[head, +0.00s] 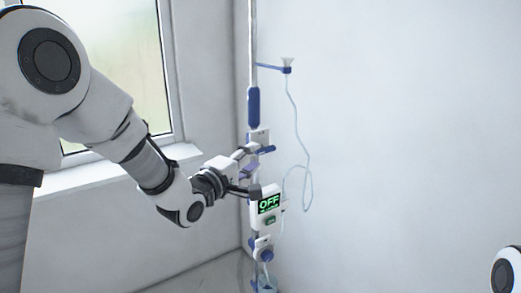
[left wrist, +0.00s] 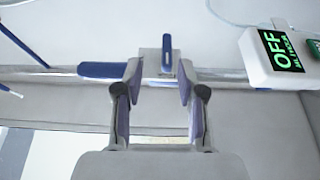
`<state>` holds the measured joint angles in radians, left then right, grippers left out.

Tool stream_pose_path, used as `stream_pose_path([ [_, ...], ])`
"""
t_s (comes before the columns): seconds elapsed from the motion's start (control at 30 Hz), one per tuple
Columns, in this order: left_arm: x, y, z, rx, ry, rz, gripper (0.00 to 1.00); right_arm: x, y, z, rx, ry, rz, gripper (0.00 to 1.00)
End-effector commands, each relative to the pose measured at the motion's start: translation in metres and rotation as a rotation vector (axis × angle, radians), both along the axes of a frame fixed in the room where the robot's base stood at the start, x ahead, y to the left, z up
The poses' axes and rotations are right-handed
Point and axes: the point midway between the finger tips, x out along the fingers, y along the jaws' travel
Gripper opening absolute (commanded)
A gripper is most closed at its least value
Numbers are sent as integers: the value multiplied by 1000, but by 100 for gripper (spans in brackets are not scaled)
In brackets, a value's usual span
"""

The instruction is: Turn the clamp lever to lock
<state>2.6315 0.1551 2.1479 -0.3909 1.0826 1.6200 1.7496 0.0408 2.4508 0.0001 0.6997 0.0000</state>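The clamp (head: 258,136) is a pale grey block on the upright pole, with a blue lever (head: 266,150) sticking out to the right. In the left wrist view, the clamp's blue lever (left wrist: 167,55) points up the picture, between and just beyond the fingertips. My left gripper (head: 250,171) is open at the pole beside the clamp. In the left wrist view its two fingers (left wrist: 160,80) stand apart on either side of the clamp body, with nothing visibly gripped. I cannot tell whether they touch it. My right gripper is out of view.
A white pump (head: 274,222) reading OFF hangs on the pole (head: 253,40) just below the gripper. A blue grip (head: 253,108) is above the clamp. Thin tubing (head: 305,150) loops on the right. The window sill (head: 115,178) is behind my left arm.

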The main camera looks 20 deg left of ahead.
Motion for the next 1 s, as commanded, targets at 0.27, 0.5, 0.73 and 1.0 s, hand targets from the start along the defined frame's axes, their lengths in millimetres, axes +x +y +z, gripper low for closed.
stream_pose_path([
  [0.27, 51, -15, 1, 4, 3, -1, 40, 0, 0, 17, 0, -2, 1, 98],
  [0.5, 66, -19, -2, 1, 5, 0, 40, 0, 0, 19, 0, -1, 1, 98],
  [0.73, 66, -19, -3, 1, 5, 0, 8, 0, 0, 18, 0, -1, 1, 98],
  [1.0, 66, -18, -3, 2, 7, 0, 0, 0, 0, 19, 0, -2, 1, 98],
])
